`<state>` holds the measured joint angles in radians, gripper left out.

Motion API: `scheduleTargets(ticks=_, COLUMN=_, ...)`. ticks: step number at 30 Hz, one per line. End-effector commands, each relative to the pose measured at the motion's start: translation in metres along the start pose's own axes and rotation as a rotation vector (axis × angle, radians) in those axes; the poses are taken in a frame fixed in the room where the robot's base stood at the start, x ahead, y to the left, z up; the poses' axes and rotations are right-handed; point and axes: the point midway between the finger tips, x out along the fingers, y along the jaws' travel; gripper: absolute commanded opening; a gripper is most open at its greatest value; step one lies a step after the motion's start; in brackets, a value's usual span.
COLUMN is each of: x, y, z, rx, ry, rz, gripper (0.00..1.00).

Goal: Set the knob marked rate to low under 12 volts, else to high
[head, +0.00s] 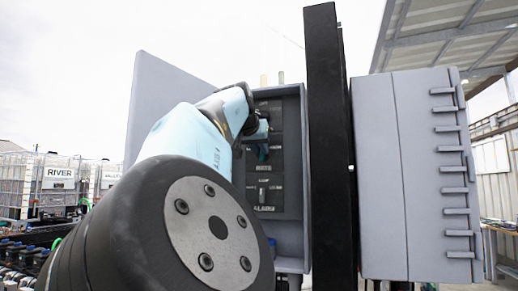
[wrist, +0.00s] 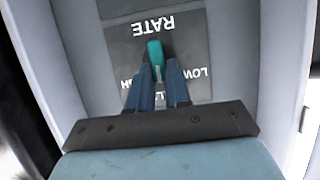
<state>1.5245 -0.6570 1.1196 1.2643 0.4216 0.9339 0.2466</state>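The rate knob (wrist: 155,52) is a teal bar on a dark plate (wrist: 120,41). In the wrist view the plate is upside down, reading RATE, with LOW at the right and an H of a partly hidden word at the left. My gripper (wrist: 158,68) has its two blue fingers close together, one on each side of the knob, with no clear gap seen. The bar looks slightly tilted from the plate's vertical. In the head view my arm covers part of the rate plate (head: 265,168). No voltage reading is legible in either view.
An alarm plate (head: 264,208) with a small switch sits below the rate plate, inside the grey cabinet (head: 291,155). Its open door (head: 165,95) stands left. A black post (head: 325,140) and a finned grey box (head: 405,170) stand right. A white tank marked RIVER (head: 58,184) is far left.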

Motion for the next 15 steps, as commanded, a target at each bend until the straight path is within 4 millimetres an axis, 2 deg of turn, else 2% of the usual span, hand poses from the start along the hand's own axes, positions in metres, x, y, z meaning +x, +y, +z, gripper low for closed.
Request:
scheduleTargets(ticks=1, x=0.0002, y=0.0003, z=-0.0001, rx=0.0, ry=0.0, rz=0.0, gripper=0.13)
scheduleTargets(ticks=5, x=0.0003, y=0.0004, z=-0.0002, rx=0.0, ry=0.0, rz=0.001, gripper=0.0)
scheduleTargets(ticks=15, x=0.0004, y=0.0006, z=-0.0001, rx=0.01, ry=0.0, rz=-0.003, gripper=0.0)
